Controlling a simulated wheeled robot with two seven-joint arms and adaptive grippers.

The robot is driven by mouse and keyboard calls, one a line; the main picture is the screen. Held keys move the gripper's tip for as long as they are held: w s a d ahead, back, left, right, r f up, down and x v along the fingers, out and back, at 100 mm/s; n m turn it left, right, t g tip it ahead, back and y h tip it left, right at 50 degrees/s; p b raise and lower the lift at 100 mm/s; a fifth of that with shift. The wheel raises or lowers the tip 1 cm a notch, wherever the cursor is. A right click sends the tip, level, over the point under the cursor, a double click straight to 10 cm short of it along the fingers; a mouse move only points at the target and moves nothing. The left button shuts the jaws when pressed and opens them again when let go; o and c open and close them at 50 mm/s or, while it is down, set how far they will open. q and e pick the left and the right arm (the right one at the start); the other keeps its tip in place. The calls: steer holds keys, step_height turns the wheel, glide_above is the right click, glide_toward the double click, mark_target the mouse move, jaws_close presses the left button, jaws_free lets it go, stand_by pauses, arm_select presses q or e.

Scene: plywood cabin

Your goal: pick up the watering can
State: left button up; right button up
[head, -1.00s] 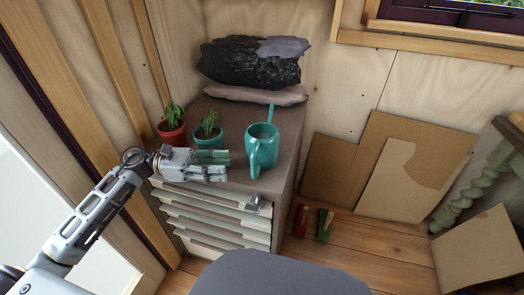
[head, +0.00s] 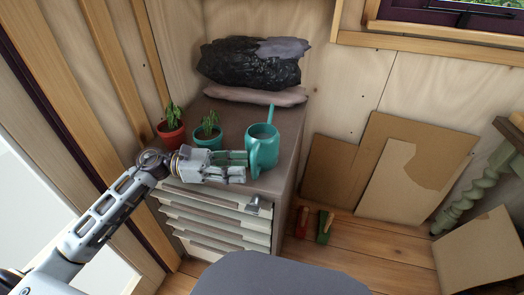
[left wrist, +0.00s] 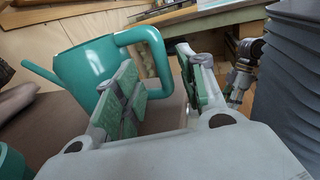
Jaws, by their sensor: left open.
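The teal watering can (head: 264,145) stands upright on top of the drawer cabinet, near its right front edge. Its spout points to the back and its handle to the front. My left gripper (head: 246,166) is open and empty, with its fingertips at the handle's left side in the head view. In the left wrist view the can (left wrist: 88,68) is ahead, and its handle (left wrist: 158,52) reaches in between the two green-padded fingers (left wrist: 163,95). The fingers are not closed on it. My right gripper is not in the head view.
On the cabinet (head: 224,107), a plant in a red pot (head: 172,135) and one in a teal pot (head: 208,138) stand left of the can. Dark sacks (head: 250,65) lie behind. Cardboard sheets (head: 400,165) lean on the wall at right.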

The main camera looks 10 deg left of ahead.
mark_target(255, 174)
arm_select(q)
steer(key=x, duration=0.2)
steer(key=shift+d+r, duration=0.15)
steer(key=shift+d, duration=0.1)
steer(key=shift+b+x, duration=0.35)
steer(key=shift+x, duration=0.65)
steer(key=shift+d, duration=0.15)
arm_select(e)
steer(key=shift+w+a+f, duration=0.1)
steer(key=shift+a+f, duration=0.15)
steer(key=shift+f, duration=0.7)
arm_select(q)
jaws_close()
steer(key=shift+r, duration=0.1)
